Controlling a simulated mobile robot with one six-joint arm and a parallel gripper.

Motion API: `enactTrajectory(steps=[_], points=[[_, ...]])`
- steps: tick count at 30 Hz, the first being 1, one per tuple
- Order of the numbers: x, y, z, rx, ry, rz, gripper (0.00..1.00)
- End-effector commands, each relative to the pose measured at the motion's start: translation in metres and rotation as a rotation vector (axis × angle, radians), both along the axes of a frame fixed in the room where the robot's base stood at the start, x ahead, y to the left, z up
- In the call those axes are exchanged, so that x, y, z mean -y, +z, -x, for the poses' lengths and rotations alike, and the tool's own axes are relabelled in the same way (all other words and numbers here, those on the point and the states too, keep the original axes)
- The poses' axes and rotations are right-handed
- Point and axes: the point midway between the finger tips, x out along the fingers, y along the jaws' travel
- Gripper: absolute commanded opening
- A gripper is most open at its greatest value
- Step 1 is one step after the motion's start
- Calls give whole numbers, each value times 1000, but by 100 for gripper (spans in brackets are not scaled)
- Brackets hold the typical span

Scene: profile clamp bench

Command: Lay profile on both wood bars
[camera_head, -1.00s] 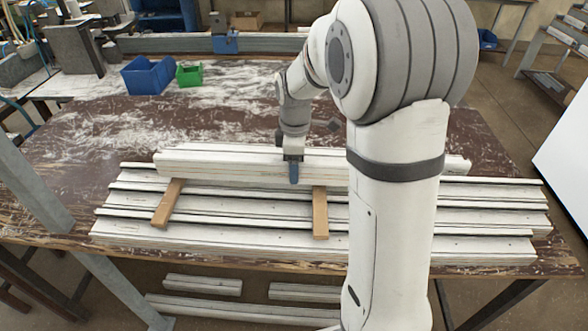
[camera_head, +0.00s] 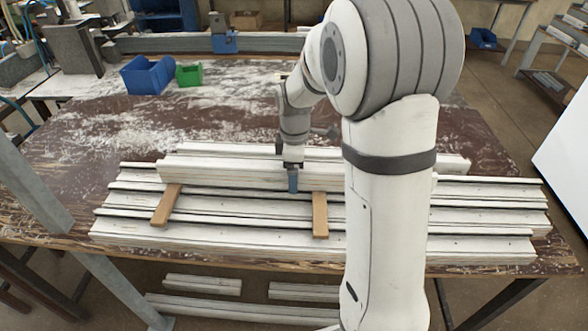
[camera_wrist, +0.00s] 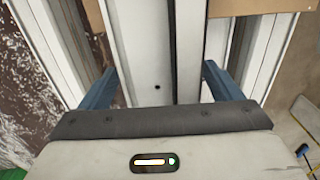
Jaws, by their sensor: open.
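The white profile (camera_head: 225,172) lies level across the far ends of both wood bars, the left bar (camera_head: 166,207) and the right bar (camera_head: 320,217). It appears to rest on them, though the contact is partly hidden. My gripper (camera_head: 292,183) is over the profile, near the right bar. In the wrist view, my open blue fingers (camera_wrist: 160,88) stand on either side of the profile (camera_wrist: 148,50), with small gaps visible. Wood shows at the top left (camera_wrist: 95,15) and top right (camera_wrist: 255,6) of that view. My arm hides the profile's middle-right part.
Several white profiles (camera_head: 220,238) lie side by side on the brown table (camera_head: 90,140) under the bars. A blue bin (camera_head: 148,75) and a green bin (camera_head: 189,74) stand at the back left. The table behind the profiles is mostly clear.

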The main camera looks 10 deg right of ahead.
Motion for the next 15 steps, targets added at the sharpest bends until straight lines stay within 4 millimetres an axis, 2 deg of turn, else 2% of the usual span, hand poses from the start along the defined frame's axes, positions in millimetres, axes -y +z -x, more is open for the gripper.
enactTrajectory(steps=[5, 15], points=[[0, 12, -1, 4, 0, 0, 85], [-1, 82, -1, 5, 1, 0, 85]])
